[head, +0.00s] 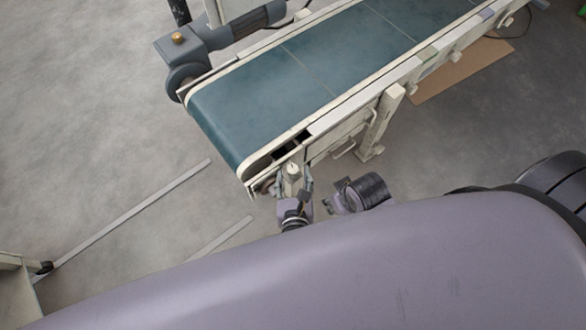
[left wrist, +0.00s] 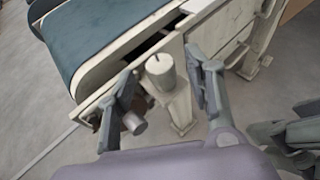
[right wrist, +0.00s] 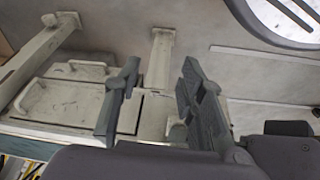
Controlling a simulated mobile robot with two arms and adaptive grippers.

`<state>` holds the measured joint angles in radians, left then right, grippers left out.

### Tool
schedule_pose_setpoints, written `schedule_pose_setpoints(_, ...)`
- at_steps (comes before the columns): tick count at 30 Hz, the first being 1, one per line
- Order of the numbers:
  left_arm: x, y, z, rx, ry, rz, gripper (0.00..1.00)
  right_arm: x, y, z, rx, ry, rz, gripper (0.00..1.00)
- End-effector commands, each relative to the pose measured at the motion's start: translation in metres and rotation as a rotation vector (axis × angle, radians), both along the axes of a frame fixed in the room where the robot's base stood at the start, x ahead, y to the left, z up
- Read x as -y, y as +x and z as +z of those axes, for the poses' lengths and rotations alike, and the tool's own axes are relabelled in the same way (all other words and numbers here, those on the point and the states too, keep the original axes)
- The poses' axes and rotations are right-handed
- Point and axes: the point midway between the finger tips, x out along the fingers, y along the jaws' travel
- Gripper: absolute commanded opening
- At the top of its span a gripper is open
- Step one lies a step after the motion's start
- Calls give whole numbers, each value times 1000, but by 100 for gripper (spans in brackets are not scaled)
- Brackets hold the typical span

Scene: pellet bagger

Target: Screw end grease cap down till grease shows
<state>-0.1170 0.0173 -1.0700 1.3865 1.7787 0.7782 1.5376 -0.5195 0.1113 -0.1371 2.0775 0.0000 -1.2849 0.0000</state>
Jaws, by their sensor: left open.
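The pale cylindrical grease cap (left wrist: 160,72) stands at the near end of the conveyor, by the side rail. It also shows small in the head view (head: 292,170). My left gripper (left wrist: 165,82) is open, with one finger on each side of the cap and a visible gap to each; the wrist view does not show contact. In the head view my left gripper (head: 293,188) is at the belt's end corner. My right gripper (right wrist: 160,72) is open and empty, beside the conveyor's side frame; in the head view it (head: 330,204) is right of the left one. No grease is visible.
The green conveyor belt (head: 260,95) runs up to the right. A drive motor with a brass knob (head: 178,38) is at its far side. A support leg (head: 380,122) stands right of my grippers. Floor at left is mostly clear.

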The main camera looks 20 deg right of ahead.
Motion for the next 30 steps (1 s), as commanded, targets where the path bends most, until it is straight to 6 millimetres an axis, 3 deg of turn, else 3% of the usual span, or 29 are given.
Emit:
schedule_pose_setpoints(6,8,25,-11,2,0,-1,48,1,0,19,11,0,-1,37)
schedule_pose_setpoints(18,10,31,-13,0,0,-1,48,1,-1,26,13,0,-2,37)
schedule_pose_setpoints(30,9,31,-13,0,0,-1,21,1,-1,26,14,0,-3,37)
